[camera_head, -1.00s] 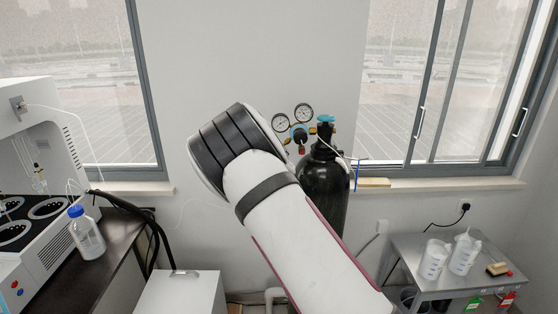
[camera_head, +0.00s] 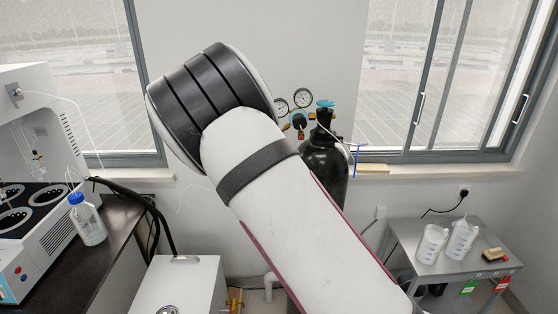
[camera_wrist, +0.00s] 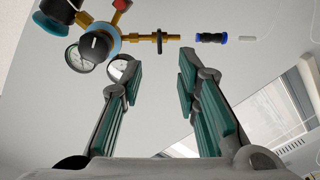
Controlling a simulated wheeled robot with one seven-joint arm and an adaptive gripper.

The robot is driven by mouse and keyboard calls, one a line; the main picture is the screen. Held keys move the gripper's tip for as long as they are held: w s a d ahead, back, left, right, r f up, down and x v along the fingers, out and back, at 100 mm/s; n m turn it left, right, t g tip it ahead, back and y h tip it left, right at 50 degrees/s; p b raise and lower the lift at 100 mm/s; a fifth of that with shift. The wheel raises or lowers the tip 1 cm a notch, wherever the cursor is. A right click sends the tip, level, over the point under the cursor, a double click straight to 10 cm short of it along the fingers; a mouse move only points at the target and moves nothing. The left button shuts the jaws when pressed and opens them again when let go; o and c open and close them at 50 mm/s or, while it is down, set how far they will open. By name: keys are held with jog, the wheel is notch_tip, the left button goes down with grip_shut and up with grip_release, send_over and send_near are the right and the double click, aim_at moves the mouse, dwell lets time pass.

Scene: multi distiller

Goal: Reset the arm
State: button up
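My gripper (camera_wrist: 158,82) shows in the wrist view with its two teal-padded fingers spread apart and nothing between them. Behind the fingers the wrist view shows the gas regulator (camera_wrist: 98,45) with its brass fitting and gauges, and a pale wall. In the head view my white arm with a black-banded joint rises through the middle; the gripper itself is not visible there. The arm partly covers the dark gas cylinder (camera_head: 324,165) with its blue valve.
At left a white distiller (camera_head: 50,150) and a blue-capped bottle (camera_head: 88,220) stand on a dark bench (camera_head: 110,250). A white box (camera_head: 180,285) is below. At right a grey cart (camera_head: 440,265) holds two beakers (camera_head: 446,240). Windows flank the wall.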

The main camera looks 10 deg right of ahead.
jog(key=s+d+r+m+g+y+b, duration=0.1)
jog(key=s+g, duration=0.3)
jog(key=s, duration=0.7)
jog(key=s+r+m+g+y+b, duration=0.1)
jog(key=s+r+m+g+b, duration=0.2)
jog(key=s, duration=0.9)
jog(key=s+d+r+m+g+y+b, duration=0.1)
jog(key=s+g, duration=0.4)
jog(key=s, duration=0.6)
jog(key=shift+s+d+r+m+b, duration=0.15)
jog(key=shift+d+r+m+b, duration=0.25)
jog(key=shift+m+b, duration=0.6)
